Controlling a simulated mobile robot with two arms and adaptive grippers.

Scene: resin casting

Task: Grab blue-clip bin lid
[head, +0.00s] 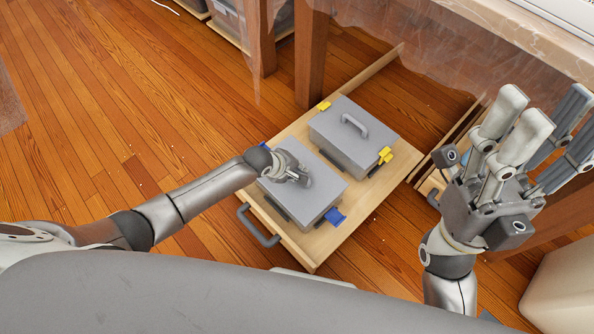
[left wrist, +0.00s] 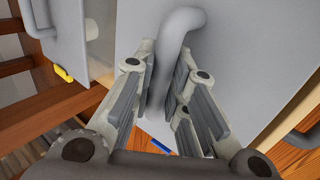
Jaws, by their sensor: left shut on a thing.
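The blue-clip bin (head: 312,213) is a grey box in the near half of a wooden drawer, with a blue clip (head: 335,217) on its right side and another blue clip (head: 265,146) at its left. Its grey lid (head: 325,188) is on the bin and partly hidden by my left gripper (head: 300,176). In the left wrist view, my left gripper (left wrist: 165,85) is shut on the lid's curved grey handle (left wrist: 182,22), over the flat lid (left wrist: 245,65). My right gripper (head: 540,115) is raised at the right, open and empty, well apart from the bins.
A second grey bin (head: 352,138) with yellow clips (head: 386,155) stands behind in the same drawer (head: 318,255). The drawer has a grey front handle (head: 258,228). A wooden table leg (head: 311,60) rises behind it. Open wood floor (head: 110,120) lies at the left.

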